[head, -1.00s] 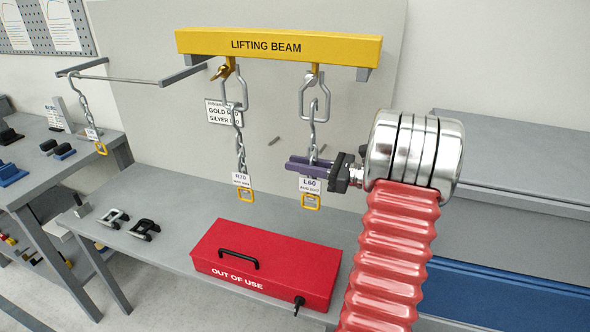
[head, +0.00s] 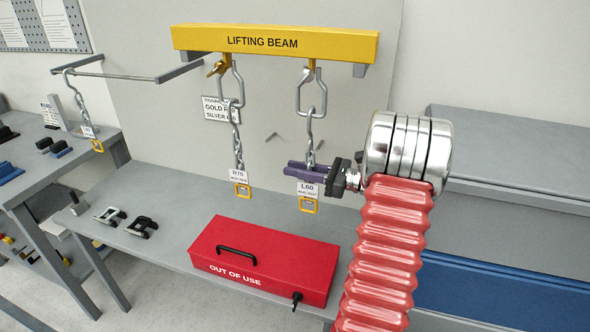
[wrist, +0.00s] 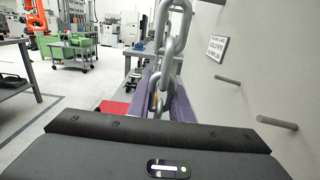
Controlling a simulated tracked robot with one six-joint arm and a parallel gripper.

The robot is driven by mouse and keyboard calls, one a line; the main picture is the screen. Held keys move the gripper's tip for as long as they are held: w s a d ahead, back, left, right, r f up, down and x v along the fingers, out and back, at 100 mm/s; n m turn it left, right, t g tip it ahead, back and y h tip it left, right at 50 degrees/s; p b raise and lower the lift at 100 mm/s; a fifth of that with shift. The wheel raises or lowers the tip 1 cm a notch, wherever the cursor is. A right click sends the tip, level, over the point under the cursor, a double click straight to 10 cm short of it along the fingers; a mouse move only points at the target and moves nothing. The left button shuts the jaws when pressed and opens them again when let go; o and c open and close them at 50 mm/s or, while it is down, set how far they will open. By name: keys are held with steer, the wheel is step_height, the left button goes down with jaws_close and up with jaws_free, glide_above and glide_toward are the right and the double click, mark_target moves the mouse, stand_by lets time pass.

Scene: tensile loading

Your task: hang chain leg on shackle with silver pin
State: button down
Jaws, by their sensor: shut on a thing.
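My gripper (head: 304,170), with purple fingers, is shut on the L60 chain leg (head: 310,135) just above its white tag (head: 308,188). The chain is upright, with a yellow ring (head: 308,205) at its lower end. Its top link meets the right shackle (head: 312,95) under the lifting beam (head: 275,43); I cannot tell whether the shackle carries it. The right shackle's pin colour is unclear. The left shackle (head: 231,88) has a gold pin (head: 216,68) and holds the R70 chain (head: 236,130). In the wrist view, grey chain links (wrist: 170,60) rise between the purple fingers.
A wall sign (head: 221,109) and pegs (head: 271,138) sit behind the chains. Another chain (head: 80,100) hangs from a rail at left.

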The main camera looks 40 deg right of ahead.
steer(key=c, duration=1.5)
jaws_free()
steer(key=shift+c, duration=0.2)
steer(key=shift+f, duration=0.1)
step_height(320, 180, up, 10)
